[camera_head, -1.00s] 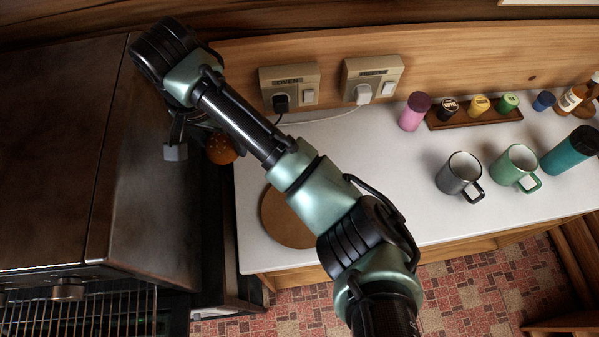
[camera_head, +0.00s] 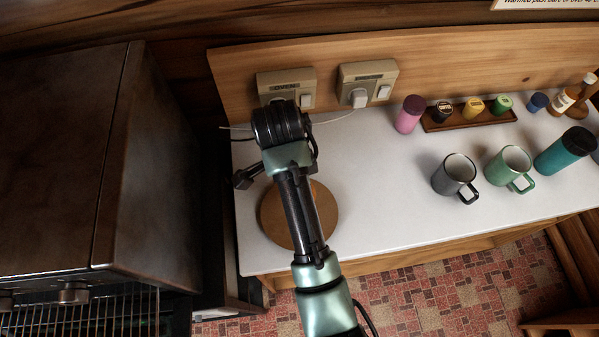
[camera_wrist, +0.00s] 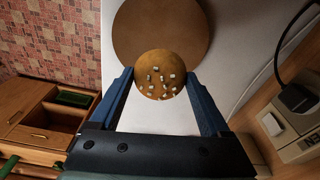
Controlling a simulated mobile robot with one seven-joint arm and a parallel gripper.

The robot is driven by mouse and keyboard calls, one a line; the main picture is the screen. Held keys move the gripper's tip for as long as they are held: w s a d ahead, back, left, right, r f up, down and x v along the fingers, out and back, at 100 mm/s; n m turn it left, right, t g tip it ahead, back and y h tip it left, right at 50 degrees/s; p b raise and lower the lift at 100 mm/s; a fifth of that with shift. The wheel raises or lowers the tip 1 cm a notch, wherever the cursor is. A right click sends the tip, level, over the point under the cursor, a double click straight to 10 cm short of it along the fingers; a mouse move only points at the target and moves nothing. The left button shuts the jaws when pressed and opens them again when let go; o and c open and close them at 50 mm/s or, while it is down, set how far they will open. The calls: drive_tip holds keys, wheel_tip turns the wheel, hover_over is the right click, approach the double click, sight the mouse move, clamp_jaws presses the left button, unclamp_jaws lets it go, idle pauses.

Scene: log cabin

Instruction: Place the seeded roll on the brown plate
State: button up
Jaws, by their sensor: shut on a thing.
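The seeded roll (camera_wrist: 160,68) is round and golden brown with pale seeds on top. In the wrist view it sits between the two blue fingers of my gripper (camera_wrist: 160,80), which is shut on it. The round brown plate (camera_head: 327,212) lies on the white counter near its left end, partly covered by my arm in the head view. In the wrist view the plate (camera_wrist: 160,28) shows just beyond the roll, which overlaps its near edge in the picture. In the head view the roll is hidden behind my arm.
A dark oven (camera_head: 70,170) stands left of the counter (camera_head: 385,190).

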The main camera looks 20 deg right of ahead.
wheel_tip(320, 180, down, 10)
drive_tip(key=shift+s+r+p, duration=0.1)
drive_tip(key=shift+p, duration=0.5)
drive_tip(key=o, duration=1.2)
drive_tip(key=r, duration=0.4)
drive_tip(key=a+r, duration=0.1)
drive_tip(key=r, duration=0.7)
drive_tip(key=shift+a, duration=0.2)
